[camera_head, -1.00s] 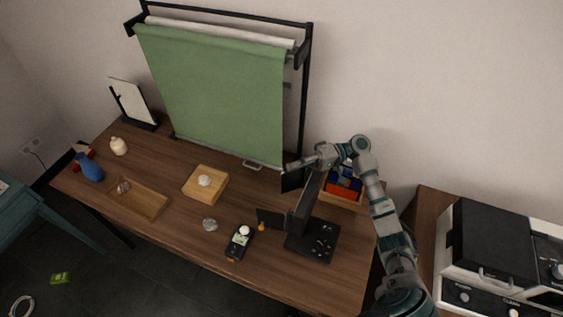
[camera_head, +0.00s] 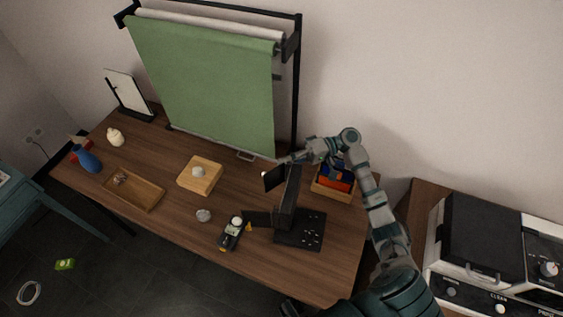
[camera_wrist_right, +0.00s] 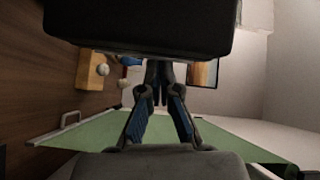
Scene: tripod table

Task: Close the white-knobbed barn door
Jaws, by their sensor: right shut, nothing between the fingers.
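A black studio light (camera_head: 289,200) with barn-door flaps stands on a black base on the table. One flap (camera_head: 258,218) sticks out to the left, with a small yellow-orange knob by its outer end. My right gripper (camera_head: 277,162) is at the top of this back flap, shut and empty. In the right wrist view, its fingertips (camera_wrist_right: 158,72) lie beside a large dark panel (camera_wrist_right: 140,25), probably this flap; contact cannot be told. My left gripper is not seen.
A green backdrop (camera_head: 205,85) on a black stand rises behind. A box of coloured items (camera_head: 334,182) is right of the light. A light meter (camera_head: 231,235) lies close to the left flap. A wooden block (camera_head: 200,176) and tray (camera_head: 133,190) are farther left.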

